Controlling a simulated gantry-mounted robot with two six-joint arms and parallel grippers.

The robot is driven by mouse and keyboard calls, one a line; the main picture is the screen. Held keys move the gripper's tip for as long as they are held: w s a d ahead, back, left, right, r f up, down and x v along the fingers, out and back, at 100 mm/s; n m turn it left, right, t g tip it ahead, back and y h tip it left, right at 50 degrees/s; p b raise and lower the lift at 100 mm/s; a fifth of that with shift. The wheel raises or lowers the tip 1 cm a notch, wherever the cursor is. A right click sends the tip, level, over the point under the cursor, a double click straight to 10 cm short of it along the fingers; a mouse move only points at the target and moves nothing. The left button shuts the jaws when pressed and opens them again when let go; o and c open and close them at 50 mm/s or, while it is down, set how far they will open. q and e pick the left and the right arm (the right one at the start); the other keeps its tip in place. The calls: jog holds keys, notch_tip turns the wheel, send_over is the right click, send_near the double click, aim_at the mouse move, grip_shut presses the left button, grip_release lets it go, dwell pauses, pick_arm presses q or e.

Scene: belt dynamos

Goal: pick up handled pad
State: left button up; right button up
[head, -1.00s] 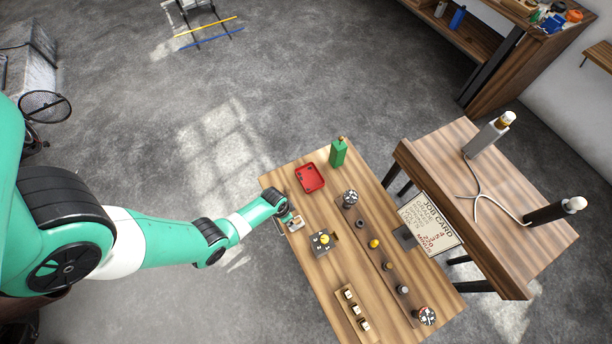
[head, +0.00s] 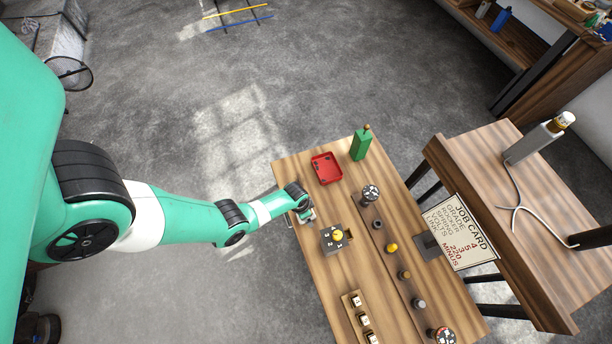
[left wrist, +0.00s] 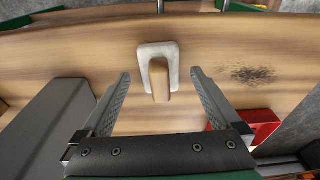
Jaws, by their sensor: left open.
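The handled pad is a pale grey rounded pad (left wrist: 158,50) with a wooden handle (left wrist: 160,82), lying on the wooden table (head: 300,165) near its left edge. My left gripper is open, and in the left wrist view (left wrist: 161,78) its fingers stand on either side of the handle with a gap on each side. They do not visibly grip it. In the head view my left gripper (head: 304,212) is low over the pad and covers most of it. My right gripper is not in view.
A red tray (head: 327,168) and a green bottle (head: 360,143) stand behind the pad. A grey block with a yellow knob (head: 334,239) is close in front. A strip of several small parts (head: 392,248) runs to the right. A dark smudge (left wrist: 253,75) marks the wood beside the pad.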

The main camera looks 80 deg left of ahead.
pick_arm(q)
jog(key=shift+w+f, duration=0.1)
jog(key=shift+f, duration=0.4)
jog(key=shift+r, duration=0.1)
jog(key=c, duration=1.5)
jog(key=shift+o, duration=0.2)
jog(key=shift+r+p, duration=0.45)
notch_tip(320, 180, up, 3)
jog(key=shift+r+p, duration=0.1)
jog(key=shift+p, duration=1.1)
jog(key=s+d+r+p, duration=0.5)
jog(key=s+r+p, duration=0.4)
jog(key=s, duration=0.4)
jog(key=shift+p, duration=0.4)
